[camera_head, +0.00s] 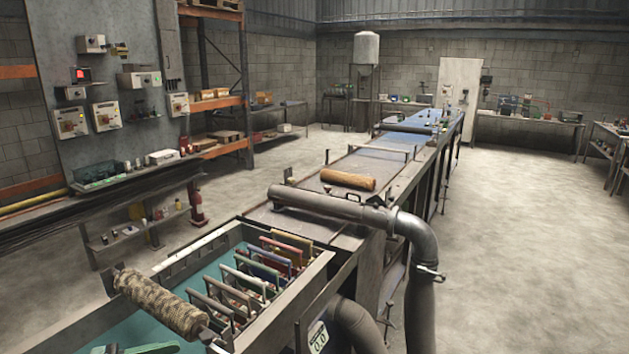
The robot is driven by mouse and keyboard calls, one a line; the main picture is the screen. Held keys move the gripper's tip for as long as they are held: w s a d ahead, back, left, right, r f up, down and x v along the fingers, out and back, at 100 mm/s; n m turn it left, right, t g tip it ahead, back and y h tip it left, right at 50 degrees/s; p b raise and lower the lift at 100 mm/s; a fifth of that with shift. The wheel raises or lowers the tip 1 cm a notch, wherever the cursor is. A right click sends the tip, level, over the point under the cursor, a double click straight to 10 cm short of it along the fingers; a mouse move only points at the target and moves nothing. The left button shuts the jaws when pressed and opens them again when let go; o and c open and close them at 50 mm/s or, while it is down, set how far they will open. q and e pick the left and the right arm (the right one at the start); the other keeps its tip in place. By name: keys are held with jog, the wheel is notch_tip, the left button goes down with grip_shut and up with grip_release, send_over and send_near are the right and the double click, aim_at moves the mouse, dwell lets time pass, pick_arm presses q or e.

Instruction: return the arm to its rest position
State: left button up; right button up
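Neither of my grippers nor my arms can be made out in the head view. A mottled beige-brown mesh-like roll (160,303) lies at a slant across the near left part of an open tank (310,290). A dark shape at the bottom edge near the roll is cut off, and I cannot tell what it is. A brown roll (347,180) lies on the long line beyond the tank.
Several coloured plates (265,270) stand in a row in the tank. A thick grey pipe (330,204) crosses the line and bends down at its right side. A control panel (105,80) and a shelf rack (220,90) stand at left. Floor (530,240) at right is clear.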

pick_arm(q)
jog(key=w+d+f+n+t+y, duration=0.2)
jog(key=d+f+n+t+y, duration=0.7)
jog(key=d, duration=0.4)
jog(key=s+a+f+n+g+y, duration=0.1)
jog(key=s+a+f+g+y, duration=0.2)
jog(key=s, duration=0.6)
jog(key=s+a+f+n+g+y, duration=0.1)
jog(key=s+f+g+y, duration=0.15)
jog(key=s+g, duration=0.4)
jog(key=s+a+f+n+g+y, duration=0.1)
jog(key=s+a+f+g+y, duration=0.2)
jog(key=s, duration=0.7)
jog(key=s+f+b, duration=0.3)
jog(key=f+b, duration=0.3)
jog(key=f, duration=2.9)
jog(key=s+a+f+g+b, duration=0.1)
jog(key=s+f+b, duration=0.1)
jog(key=s+f, duration=0.6)
jog(key=s+a+f+b, duration=0.1)
jog(key=s+f+b, duration=0.1)
jog(key=s+f, duration=0.6)
notch_tip(320, 180, down, 2)
jog(key=shift+a+f+g, duration=0.25)
jog(key=shift+g, duration=0.1)
pick_arm(e)
notch_tip(320, 180, down, 10)
jog(key=shift+s, duration=0.3)
